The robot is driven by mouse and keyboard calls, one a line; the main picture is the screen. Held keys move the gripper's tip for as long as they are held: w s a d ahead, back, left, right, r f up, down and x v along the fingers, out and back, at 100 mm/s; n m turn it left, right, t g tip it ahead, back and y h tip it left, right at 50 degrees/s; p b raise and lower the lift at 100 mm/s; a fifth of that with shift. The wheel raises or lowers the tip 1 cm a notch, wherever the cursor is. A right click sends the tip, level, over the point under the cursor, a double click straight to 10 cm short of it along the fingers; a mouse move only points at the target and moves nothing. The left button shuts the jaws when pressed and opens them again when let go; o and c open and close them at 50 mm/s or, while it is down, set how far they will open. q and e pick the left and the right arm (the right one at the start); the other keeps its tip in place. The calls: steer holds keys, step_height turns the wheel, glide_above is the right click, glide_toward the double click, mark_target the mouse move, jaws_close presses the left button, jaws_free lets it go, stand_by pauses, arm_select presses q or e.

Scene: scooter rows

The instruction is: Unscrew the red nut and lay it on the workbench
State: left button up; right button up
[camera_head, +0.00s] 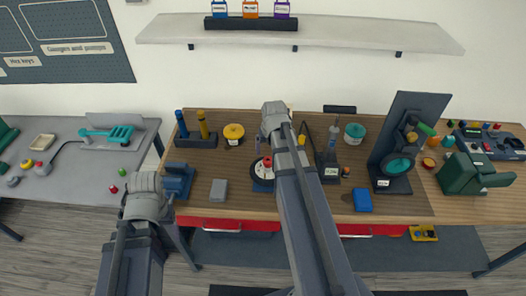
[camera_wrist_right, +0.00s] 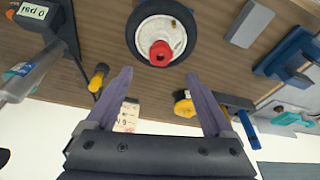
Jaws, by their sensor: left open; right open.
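The red nut (camera_wrist_right: 161,53) sits on the white hub of a small black-tyred wheel (camera_wrist_right: 141,38) in the right wrist view. In the head view the red nut (camera_head: 267,162) shows on top of the wheel, on a blue stand (camera_head: 262,185) on the wooden workbench (camera_head: 215,206). My right gripper (camera_wrist_right: 160,74) is open and empty; its two purple fingers point toward the wheel, apart from the nut.
A grey block (camera_head: 218,190) and a blue vise (camera_head: 178,181) are left of the wheel. A blue box (camera_head: 362,200), a black stand with a teal disc (camera_head: 396,166) and a green machine (camera_head: 470,175) are to the right. Bare wood lies around the grey block.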

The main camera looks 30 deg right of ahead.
mark_target(268, 161)
steer(key=b+x, duration=0.7)
steer(key=x, duration=0.1)
steer(key=shift+s, duration=0.1)
steer(key=shift+r, duration=0.1)
steer(key=shift+c, duration=0.4)
